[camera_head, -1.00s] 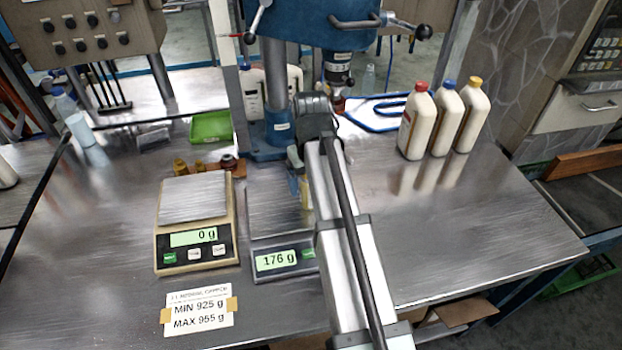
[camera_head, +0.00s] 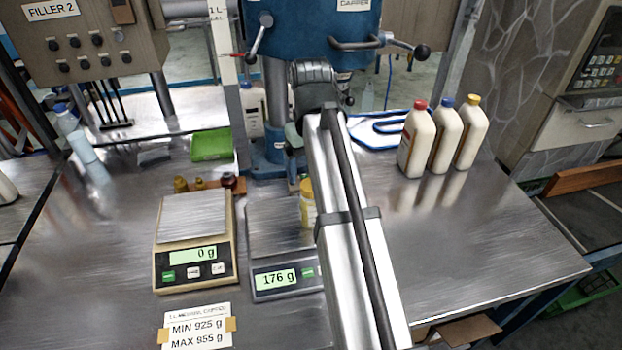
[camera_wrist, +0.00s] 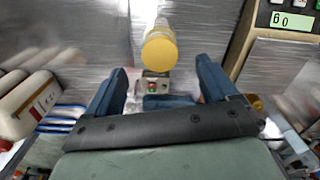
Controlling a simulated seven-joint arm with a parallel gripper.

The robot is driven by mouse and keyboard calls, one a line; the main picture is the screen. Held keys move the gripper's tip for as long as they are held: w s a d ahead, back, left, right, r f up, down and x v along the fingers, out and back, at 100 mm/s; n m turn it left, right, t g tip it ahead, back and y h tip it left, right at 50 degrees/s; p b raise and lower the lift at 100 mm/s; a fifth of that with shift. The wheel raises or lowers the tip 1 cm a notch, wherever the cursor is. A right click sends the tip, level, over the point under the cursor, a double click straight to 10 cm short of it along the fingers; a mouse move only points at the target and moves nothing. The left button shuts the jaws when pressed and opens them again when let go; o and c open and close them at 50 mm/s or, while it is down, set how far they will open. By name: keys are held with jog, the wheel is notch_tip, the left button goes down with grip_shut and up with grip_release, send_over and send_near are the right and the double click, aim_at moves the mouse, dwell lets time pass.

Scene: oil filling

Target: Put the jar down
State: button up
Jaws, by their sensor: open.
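The jar (camera_head: 307,203) has a yellow lid and a pale body with a yellow label. It stands upright on the grey scale (camera_head: 262,232), whose display reads 176 g. My arm hides part of the jar's right side. In the wrist view the jar's yellow lid (camera_wrist: 160,50) shows just beyond my fingertips. My gripper (camera_wrist: 160,68) is open, its two blue fingers spread wide and apart from the jar. In the head view my arm mostly hides the gripper, which is on the far side of the jar.
A beige scale (camera_head: 193,216) reading 0 g stands left of the grey one. A paper limits card (camera_head: 197,327) lies in front. Several small brown caps and a green tray (camera_head: 211,144) lie behind. Three white bottles (camera_head: 447,140) stand at the right. The blue press (camera_head: 310,25) rises behind.

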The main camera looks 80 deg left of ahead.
jog(key=shift+r, duration=0.95)
